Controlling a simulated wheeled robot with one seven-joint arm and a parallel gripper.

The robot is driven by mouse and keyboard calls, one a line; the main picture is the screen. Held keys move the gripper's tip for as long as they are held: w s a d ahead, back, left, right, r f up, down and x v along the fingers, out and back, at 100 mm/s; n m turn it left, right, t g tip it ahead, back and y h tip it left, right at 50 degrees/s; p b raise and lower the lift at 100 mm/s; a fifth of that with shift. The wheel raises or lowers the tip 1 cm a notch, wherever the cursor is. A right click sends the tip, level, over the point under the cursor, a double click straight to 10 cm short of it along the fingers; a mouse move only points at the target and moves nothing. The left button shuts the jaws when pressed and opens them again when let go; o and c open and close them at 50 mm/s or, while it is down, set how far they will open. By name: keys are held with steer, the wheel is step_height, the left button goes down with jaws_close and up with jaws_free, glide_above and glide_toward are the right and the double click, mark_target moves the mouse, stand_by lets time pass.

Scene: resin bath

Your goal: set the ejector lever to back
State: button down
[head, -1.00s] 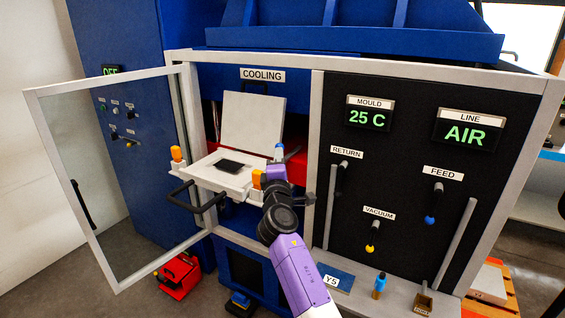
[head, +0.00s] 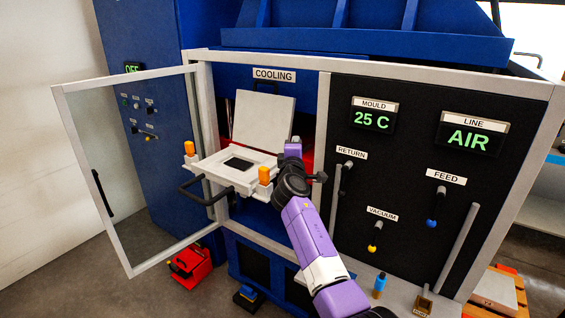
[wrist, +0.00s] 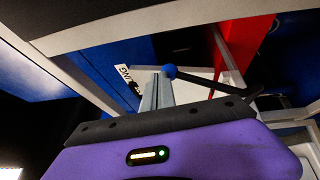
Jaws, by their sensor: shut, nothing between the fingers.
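In the wrist view a lever (wrist: 205,80) shows as a dark rod with a blue ball knob (wrist: 170,71), likely the ejector lever; no label for it is readable. My gripper's grey fingers (wrist: 157,92) are together with nothing between them. Their tips appear right beside the knob; I cannot tell whether they touch. In the head view my purple gripper (head: 293,149) is at the right of the white mould tray (head: 215,167), inside the cooling bay. The lever is not clearly visible there, and my arm covers that area.
The glass door (head: 135,170) stands open at left. The upright white lid (head: 263,118) is behind the tray. Orange knobs (head: 264,175) and a black handle (head: 205,192) are at the tray's front. The black control panel (head: 410,200) is at right.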

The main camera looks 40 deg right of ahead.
steer(key=shift+m+g+y, duration=0.3)
steer(key=shift+g+y, duration=0.2)
steer(key=shift+g, duration=0.1)
steer(key=shift+w+d+f+b, duration=0.25)
steer(key=shift+w+d, duration=0.05)
steer(key=shift+d, duration=0.55)
steer(key=shift+w+d+f+b, duration=0.2)
steer(key=shift+w+d, duration=0.15)
steer(key=shift+d, duration=0.55)
steer(key=shift+w+d+f+b, duration=0.25)
steer(key=shift+w+d, duration=0.05)
steer(key=shift+d, duration=0.55)
